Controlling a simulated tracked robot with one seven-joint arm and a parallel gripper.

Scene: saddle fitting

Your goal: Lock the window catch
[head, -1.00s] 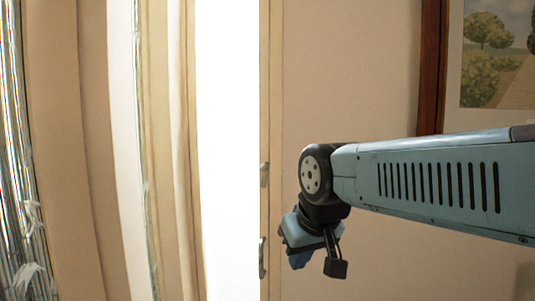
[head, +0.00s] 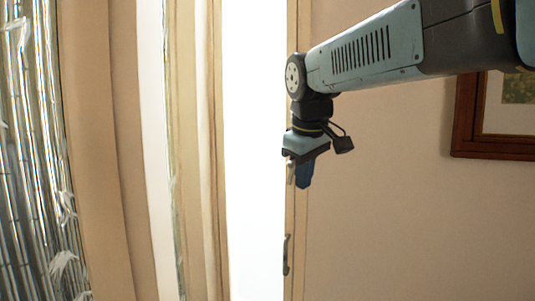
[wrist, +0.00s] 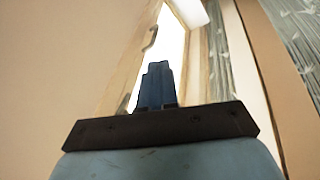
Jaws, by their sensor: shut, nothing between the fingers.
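The tall window shows as a bright strip with a beige frame (head: 292,220) on its right. A dark curved handle-like fitting (head: 286,255) sits low on that frame. A smaller light fitting (head: 290,172) sits higher, right beside my gripper. The wrist view shows two fittings on the frame, one far (wrist: 151,39) and one near (wrist: 125,103) left of the fingers. I cannot tell which is the catch or its position. My gripper (head: 304,180) is shut and empty, pointing down in front of the frame; its blue fingers (wrist: 157,82) show in the wrist view. Contact is unclear.
A patterned, silvery curtain (head: 30,160) hangs at the far left, next to beige panels (head: 105,150). A brown picture frame (head: 467,125) hangs on the wall at the right. The plain wall (head: 400,220) below my arm is clear.

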